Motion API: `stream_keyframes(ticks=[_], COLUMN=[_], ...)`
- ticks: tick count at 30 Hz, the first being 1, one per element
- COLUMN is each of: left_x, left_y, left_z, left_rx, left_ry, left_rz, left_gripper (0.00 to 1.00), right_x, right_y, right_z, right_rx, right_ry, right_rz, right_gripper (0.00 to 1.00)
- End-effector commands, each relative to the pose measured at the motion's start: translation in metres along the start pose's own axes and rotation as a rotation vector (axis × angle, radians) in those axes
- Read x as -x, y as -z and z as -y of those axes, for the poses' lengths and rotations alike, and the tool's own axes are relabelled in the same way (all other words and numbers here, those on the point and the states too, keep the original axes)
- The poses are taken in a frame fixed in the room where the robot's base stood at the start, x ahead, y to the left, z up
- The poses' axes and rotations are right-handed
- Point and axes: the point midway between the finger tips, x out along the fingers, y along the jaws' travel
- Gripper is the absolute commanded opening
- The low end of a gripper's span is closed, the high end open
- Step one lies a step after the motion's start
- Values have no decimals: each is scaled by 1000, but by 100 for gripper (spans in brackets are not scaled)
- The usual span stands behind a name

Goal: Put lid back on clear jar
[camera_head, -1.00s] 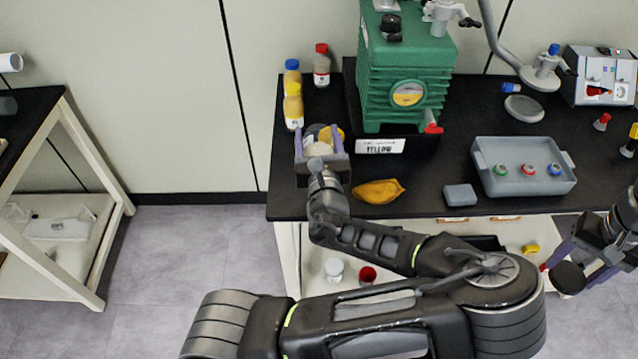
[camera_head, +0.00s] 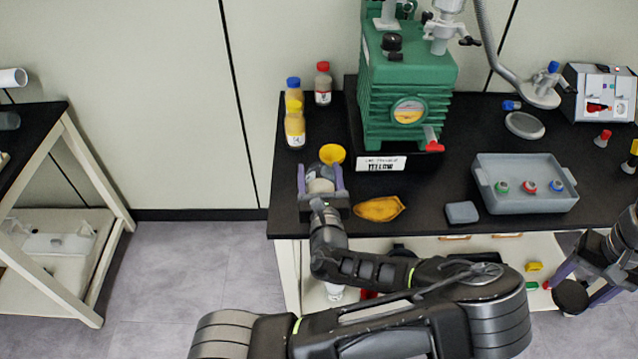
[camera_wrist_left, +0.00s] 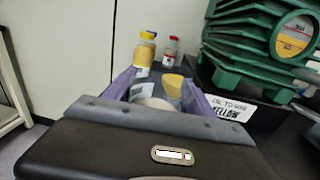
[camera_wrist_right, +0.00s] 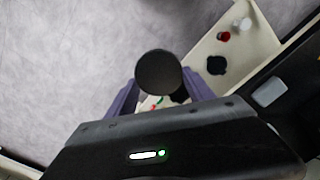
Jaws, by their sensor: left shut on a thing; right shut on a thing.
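The clear jar (camera_head: 320,180), with pale contents, is between the fingers of my left gripper (camera_head: 321,174), at the left end of the black table. The left wrist view also shows the jar (camera_wrist_left: 152,101), partly hidden by the gripper body. Its top shows no lid. My right gripper (camera_head: 578,281) is at the far right, beyond the table's front edge. It is shut on a round black lid (camera_head: 571,297), held well apart from the jar. The lid shows flat and round in the right wrist view (camera_wrist_right: 159,72).
A yellow fruit-like object (camera_head: 379,209), a grey block (camera_head: 462,212) and a grey tray (camera_head: 489,206) lie along the front.

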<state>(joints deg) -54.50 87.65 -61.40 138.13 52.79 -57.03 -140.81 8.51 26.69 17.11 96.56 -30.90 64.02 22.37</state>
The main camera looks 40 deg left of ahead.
Motion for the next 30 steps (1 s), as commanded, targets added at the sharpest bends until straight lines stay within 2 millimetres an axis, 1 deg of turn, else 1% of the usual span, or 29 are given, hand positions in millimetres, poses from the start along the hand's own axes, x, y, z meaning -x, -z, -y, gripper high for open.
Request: stream_keyframes(ticks=[2, 4, 9, 11, 20, 24, 25, 30], left_x=[0, 0, 0, 0, 0, 0, 0, 0], left_y=[2, 8, 31, 35, 38, 43, 41, 41], left_z=[0, -1, 0, -1, 0, 0, 0, 0], left_rx=[0, -1, -1, 0, 1, 0, 0, 0], left_ry=[0, -1, 0, -1, -1, 0, -1, -1], left_rz=[0, 1, -1, 0, 1, 1, 0, 0], left_gripper=[0, 0, 0, 0, 0, 0, 66, 80], right_x=[0, 0, 0, 0, 0, -6, -4, -3], right_y=[0, 0, 0, 0, 0, 0, 0, 0], right_z=[0, 0, 0, 0, 0, 0, 0, 0], right_rx=[0, 0, 0, 0, 0, 0, 0, 0], right_ry=[0, 0, 0, 0, 0, 0, 0, 0], right_rz=[0, 0, 0, 0, 0, 0, 0, 0], right_gripper=[25, 25, 25, 25, 25, 25, 25, 25])
